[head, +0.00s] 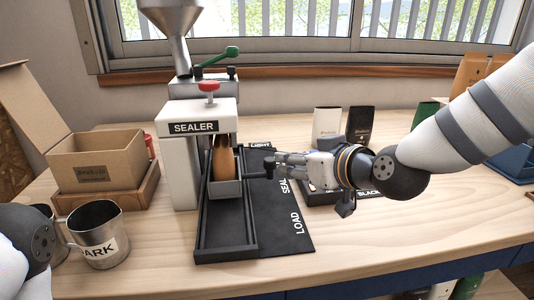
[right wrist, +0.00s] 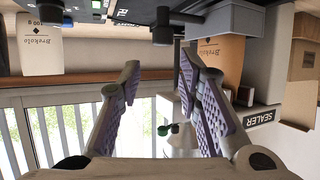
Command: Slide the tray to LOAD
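The grey tray (head: 226,189) holds an upright brown bag (head: 223,157) and sits in the black rail (head: 226,238), at the sealer (head: 197,125), level with the SEAL mark (head: 285,185). The LOAD mark (head: 297,222) is at the rail's near end. A black handle knob (head: 268,163) sticks out from the tray's right side. My right gripper (head: 277,165) is at the knob. In the right wrist view my right gripper (right wrist: 162,60) is open, with the knob (right wrist: 163,28) between and just beyond its fingertips. My left gripper is out of view; only part of that arm shows lower left.
Metal mugs (head: 97,235) stand at the left front, below an open cardboard box (head: 97,160). A white bag (head: 327,124) and a black bag (head: 360,123) stand behind my right gripper. The rail's near part and the black mat (head: 277,235) are clear.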

